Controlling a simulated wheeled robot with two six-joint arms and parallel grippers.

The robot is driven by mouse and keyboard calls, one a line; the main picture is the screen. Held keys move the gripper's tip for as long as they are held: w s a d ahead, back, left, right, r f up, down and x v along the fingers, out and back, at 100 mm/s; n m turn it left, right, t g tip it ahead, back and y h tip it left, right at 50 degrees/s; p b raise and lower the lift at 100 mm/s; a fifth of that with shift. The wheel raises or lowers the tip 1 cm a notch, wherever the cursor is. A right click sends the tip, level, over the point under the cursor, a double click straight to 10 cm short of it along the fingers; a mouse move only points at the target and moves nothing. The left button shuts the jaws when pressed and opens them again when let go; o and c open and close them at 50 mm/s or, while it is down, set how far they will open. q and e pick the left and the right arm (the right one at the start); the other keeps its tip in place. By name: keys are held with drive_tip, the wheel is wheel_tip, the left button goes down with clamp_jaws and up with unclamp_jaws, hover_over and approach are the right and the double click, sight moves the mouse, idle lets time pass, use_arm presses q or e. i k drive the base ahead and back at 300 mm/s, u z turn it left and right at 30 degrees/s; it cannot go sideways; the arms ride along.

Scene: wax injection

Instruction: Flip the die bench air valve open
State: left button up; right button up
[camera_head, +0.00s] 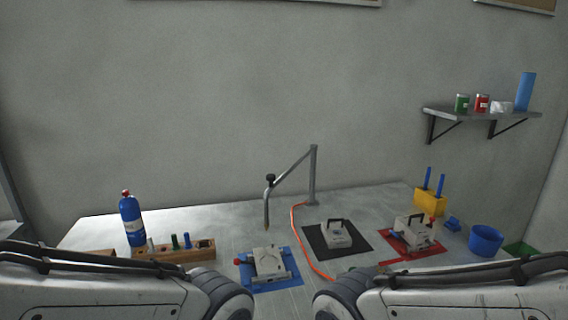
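I cannot clearly pick out the air valve. A grey stand (313,175) rises from the bench (205,222), and its slanting arm ends in a dark knob (270,180) with a nozzle-like rod hanging below. An orange hose (297,222) runs from near the stand down across the bench. A grey die block (268,262) sits on a blue mat (292,258), with a small red knob (237,262) at its left. Another block (416,228) stands on a red mat (428,252), also with a red part. Both my arms enter low at the sides; neither gripper shows.
A black mat (312,233) holds a block with a handle (338,236). A blue bottle (131,222) and wooden rack (175,254) stand left. A yellow holder (430,203), blue bucket (485,240) and green tray (520,249) are right. A wall shelf (500,115) holds cans.

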sight(382, 264)
drive_tip(key=z, duration=1.6)
drive_tip(key=i, duration=1.25)
drive_tip(key=u, duration=0.95)
